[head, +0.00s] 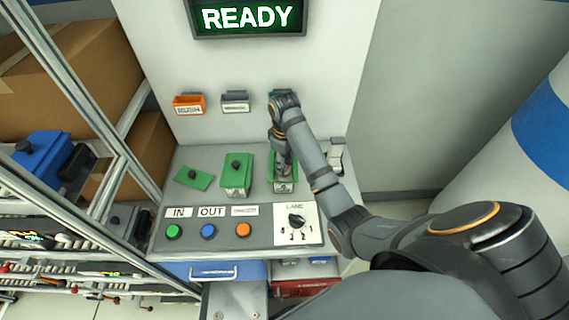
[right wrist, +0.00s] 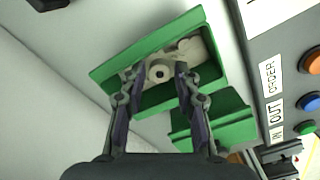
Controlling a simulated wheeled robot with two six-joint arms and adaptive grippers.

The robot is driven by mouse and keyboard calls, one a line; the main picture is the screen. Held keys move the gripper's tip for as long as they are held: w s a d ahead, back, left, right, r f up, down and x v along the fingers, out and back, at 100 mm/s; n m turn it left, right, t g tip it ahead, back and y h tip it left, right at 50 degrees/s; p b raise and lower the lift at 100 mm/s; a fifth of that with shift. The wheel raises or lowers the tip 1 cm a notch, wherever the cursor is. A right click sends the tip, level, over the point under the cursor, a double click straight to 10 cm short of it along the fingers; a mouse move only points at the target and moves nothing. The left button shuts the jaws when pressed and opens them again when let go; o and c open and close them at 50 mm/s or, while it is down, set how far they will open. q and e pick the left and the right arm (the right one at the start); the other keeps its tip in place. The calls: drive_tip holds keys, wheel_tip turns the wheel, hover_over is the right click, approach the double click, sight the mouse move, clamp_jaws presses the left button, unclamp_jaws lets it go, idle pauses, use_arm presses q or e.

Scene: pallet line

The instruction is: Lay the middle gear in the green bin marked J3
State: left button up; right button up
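An open green bin (head: 284,186) stands at the right end of the row on the grey bench; its label is too small to read. It also fills the middle of the right wrist view (right wrist: 153,104). Inside lie pale parts, among them a round one with a centre hole, looking like a gear (right wrist: 160,71). My right gripper (head: 284,163) points down into this bin. In the right wrist view its fingers (right wrist: 156,76) are spread on either side of the round part, with a gap visible at the left. I cannot tell which gear is the middle one. My left gripper is out of view.
A lidded green bin (head: 236,178) stands to the left, with a green lid (head: 194,178) lying beside it. A button panel (head: 225,236) with a lane knob lies in front. Small orange (head: 189,104) and grey (head: 235,101) bins hang on the wall behind.

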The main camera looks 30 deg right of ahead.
wheel_tip(320, 180, up, 12)
drive_tip(key=p, duration=1)
drive_tip(key=shift+f, duration=0.25)
